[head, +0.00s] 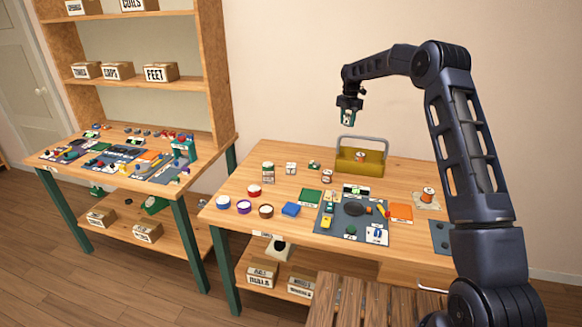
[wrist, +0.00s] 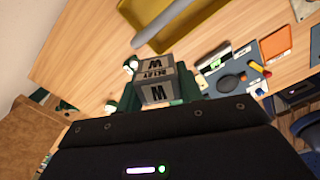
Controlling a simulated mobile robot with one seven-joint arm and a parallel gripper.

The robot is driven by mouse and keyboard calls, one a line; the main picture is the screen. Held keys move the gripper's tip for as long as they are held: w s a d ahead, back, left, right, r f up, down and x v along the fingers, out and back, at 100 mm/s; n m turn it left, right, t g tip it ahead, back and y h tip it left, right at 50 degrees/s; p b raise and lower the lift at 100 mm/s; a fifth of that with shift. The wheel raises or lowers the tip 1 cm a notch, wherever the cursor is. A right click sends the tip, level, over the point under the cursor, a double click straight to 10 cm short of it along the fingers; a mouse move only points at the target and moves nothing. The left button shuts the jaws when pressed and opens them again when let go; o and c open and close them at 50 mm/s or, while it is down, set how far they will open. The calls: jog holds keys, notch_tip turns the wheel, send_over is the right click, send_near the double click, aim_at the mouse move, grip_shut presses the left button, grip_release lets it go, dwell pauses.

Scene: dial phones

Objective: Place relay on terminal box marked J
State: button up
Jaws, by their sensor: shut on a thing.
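My gripper (head: 348,104) is shut on a small grey and green relay block (head: 347,117), held in the air above the back of the right workbench. In the wrist view, the relay (wrist: 156,68) sits between the fingers (wrist: 157,92); its pale labels carry a letter that looks like M or W depending on orientation. Small labelled blocks stand at the bench's back left: a taller one (head: 268,172), a white one (head: 291,168) and another (head: 327,176). Their letters are too small to read, so I cannot tell which terminal box is marked J.
A yellow toolbox with a grey handle (head: 360,163) stands at the back of the right workbench (head: 230,210), below and right of the relay. A grey mat (head: 350,225) with phone parts lies in front, with several round tubs (head: 243,207) to its left. Another bench (head: 60,160) stands left.

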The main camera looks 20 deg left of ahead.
aim_at(291, 166)
jog(key=s+a+n, duration=0.2)
jog(key=s+a, duration=0.2)
jog(key=a, duration=0.4)
jog(key=s+a+r+n, duration=0.1)
jog(key=s+a, duration=0.2)
jog(key=a, duration=0.5)
jog(key=s+a+n, duration=0.2)
jog(key=s+a, duration=0.2)
jog(key=a, duration=0.4)
notch_tip(291, 166, down, 20)
jog(key=shift+d+r, duration=0.15)
jog(key=o, duration=1)
notch_tip(291, 166, up, 12)
